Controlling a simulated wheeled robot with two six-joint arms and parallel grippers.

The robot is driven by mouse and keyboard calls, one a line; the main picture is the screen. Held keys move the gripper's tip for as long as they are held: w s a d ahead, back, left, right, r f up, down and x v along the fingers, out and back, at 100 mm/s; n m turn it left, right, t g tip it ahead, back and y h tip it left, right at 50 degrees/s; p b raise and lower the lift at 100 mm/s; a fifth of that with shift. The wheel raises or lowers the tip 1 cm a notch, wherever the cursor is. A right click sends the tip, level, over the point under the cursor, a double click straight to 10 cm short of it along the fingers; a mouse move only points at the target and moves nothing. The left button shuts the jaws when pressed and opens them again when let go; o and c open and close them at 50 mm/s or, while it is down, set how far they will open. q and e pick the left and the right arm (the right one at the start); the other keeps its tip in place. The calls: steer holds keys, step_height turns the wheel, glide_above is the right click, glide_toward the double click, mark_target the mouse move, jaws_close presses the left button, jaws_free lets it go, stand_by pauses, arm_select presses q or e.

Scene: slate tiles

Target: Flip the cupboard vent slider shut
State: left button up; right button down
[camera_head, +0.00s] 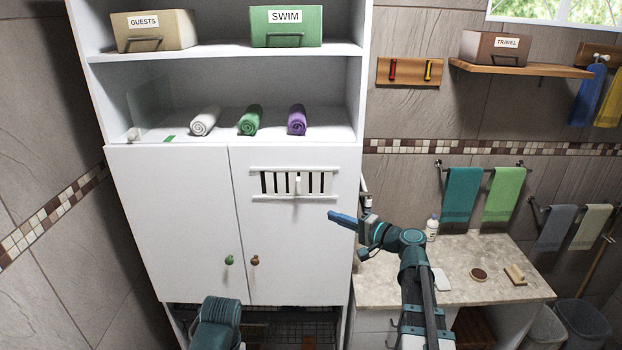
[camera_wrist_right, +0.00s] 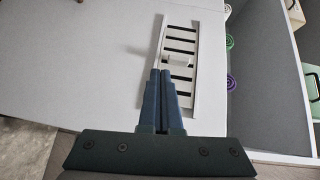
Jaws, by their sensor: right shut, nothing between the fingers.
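The cupboard vent (camera_head: 265,183) is a white slotted panel high on the right cupboard door. Its dark slots show open between white bars, and a small white slider tab (camera_head: 297,185) sticks out near its middle. In the right wrist view the vent (camera_wrist_right: 194,40) lies just past my fingertips, with its tab (camera_wrist_right: 177,59) close ahead of them. My right gripper (camera_head: 333,217) is shut and empty, to the right of and a little below the vent in the head view; its closed blue fingers (camera_wrist_right: 167,76) point at the vent.
The cupboard (camera_head: 180,220) has a green knob (camera_head: 229,260) and a brown knob (camera_head: 255,260). Rolled towels (camera_head: 250,120) lie on the shelf above. A counter (camera_head: 460,260) with a bottle (camera_head: 432,228) stands at right.

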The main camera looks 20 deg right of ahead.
arm_select(q)
steer(key=shift+w+d+r, duration=0.1)
steer(key=shift+w+r, duration=0.3)
arm_select(e)
steer(key=shift+m+t+h, duration=0.4)
steer(key=shift+m+t, duration=0.4)
steer(key=shift+t, duration=0.1)
steer(key=d+r, duration=0.2)
steer(key=d, duration=0.1)
steer(key=w+d+r, duration=0.1)
steer(key=shift+d, duration=0.2)
glide_toward(301, 186)
steer(key=w, duration=0.2)
steer(key=w+d, duration=0.1)
steer(key=shift+w+d, duration=0.15)
steer(key=shift+w, duration=0.2)
steer(key=a, duration=0.1)
steer(key=w+a, duration=0.1)
steer(key=a, duration=0.1)
steer(key=shift+w+a, duration=0.15)
steer(key=shift+a, duration=0.4)
steer(key=shift+a, duration=0.1)
